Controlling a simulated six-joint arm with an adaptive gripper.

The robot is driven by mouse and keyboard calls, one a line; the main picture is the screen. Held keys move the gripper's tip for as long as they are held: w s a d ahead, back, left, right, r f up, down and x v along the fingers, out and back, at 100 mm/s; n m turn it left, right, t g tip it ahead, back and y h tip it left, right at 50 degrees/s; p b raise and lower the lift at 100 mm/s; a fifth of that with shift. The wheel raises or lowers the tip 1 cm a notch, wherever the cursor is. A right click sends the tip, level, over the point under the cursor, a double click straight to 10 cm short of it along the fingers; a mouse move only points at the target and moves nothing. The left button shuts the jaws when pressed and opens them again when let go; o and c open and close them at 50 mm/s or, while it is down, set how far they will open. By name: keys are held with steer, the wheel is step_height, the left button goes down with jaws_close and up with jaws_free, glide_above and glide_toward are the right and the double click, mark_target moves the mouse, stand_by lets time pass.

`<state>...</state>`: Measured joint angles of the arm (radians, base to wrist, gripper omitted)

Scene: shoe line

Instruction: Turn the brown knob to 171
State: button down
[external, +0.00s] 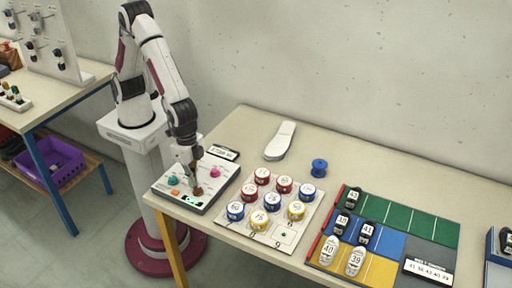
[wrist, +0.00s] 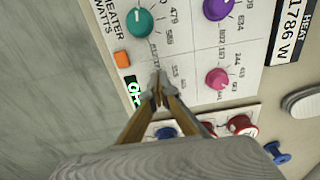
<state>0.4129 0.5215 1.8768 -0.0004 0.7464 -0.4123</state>
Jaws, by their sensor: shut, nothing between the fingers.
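The brown knob (external: 198,191) is on the front part of the pale control panel (external: 218,190), in the external view. My gripper (external: 195,180) points down at it with its fingers together, just above or touching it; I cannot tell which. In the wrist view the closed fingertips (wrist: 158,90) hold nothing, and the brown knob is hidden behind the fingers or cannot be told from them. The panel also has a teal knob (wrist: 140,22), a purple knob (wrist: 217,8) and a pink knob (wrist: 217,79). A small green-lit display (wrist: 135,93) is partly covered; its reading is not legible.
An orange switch (wrist: 122,60) is beside the display. A label reading 1786 W (wrist: 290,30) lies behind the panel. A white shoe sole (external: 280,141) and blue spool (external: 319,167) lie farther back.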

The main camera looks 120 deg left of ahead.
steer(key=shift+w+d, duration=0.1)
steer(key=shift+d, duration=0.85)
steer(key=shift+s, duration=0.45)
stand_by(0.4)
step_height(320, 180, up, 6)
stand_by(0.9)
steer(key=shift+m, duration=0.3)
